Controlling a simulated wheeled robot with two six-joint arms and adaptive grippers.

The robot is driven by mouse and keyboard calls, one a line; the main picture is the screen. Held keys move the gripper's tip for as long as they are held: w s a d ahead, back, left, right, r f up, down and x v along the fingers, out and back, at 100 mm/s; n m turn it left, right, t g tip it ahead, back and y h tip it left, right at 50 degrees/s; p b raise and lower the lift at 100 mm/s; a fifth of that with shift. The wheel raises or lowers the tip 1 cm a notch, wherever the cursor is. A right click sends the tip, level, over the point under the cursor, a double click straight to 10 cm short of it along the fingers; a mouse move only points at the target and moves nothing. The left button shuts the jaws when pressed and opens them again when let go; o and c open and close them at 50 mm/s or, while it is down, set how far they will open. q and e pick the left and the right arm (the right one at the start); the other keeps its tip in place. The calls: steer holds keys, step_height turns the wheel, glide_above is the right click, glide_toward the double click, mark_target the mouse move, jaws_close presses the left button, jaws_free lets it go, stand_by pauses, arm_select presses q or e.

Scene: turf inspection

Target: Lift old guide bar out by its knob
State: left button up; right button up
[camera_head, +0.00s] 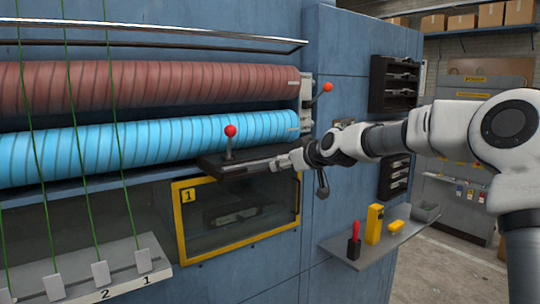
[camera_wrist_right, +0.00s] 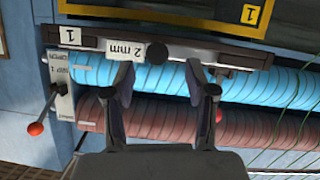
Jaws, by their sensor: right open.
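The guide bar (camera_wrist_right: 200,52) is a long dark bar with an upside-down "2 mm" label and a round black knob (camera_wrist_right: 157,53). It lies along the front of the rollers, above the yellow-framed window. My right gripper (camera_wrist_right: 161,75) is open in the right wrist view, its two fingers apart, with the knob showing just beyond and between the fingertips. I see no contact with the knob. In the head view my right gripper (camera_head: 283,162) reaches in from the right to the bar's ledge (camera_head: 222,164); the knob is hard to make out there. My left gripper is not in view.
A red-balled lever (camera_head: 230,131) stands on the ledge and another (camera_head: 327,87) sits at the roller ends. Blue (camera_head: 150,146) and red-brown (camera_head: 150,85) rollers lie behind. A small shelf (camera_head: 375,243) holds several tools. Green strands (camera_head: 80,155) hang at the left.

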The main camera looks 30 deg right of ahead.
mark_target(264, 163)
steer(key=b+x, duration=0.2)
steer(key=x, duration=0.1)
steer(key=shift+w+d+f+b, duration=0.15)
steer(key=shift+w+f+b, duration=0.15)
steer(key=shift+b, duration=0.1)
steer(key=shift+s+r, duration=0.1)
steer(key=shift+s, duration=0.05)
steer(key=shift+s+r, duration=0.2)
steer(key=shift+s, duration=0.2)
jaws_close()
steer(key=shift+w, duration=0.1)
steer(key=shift+w+f, duration=0.1)
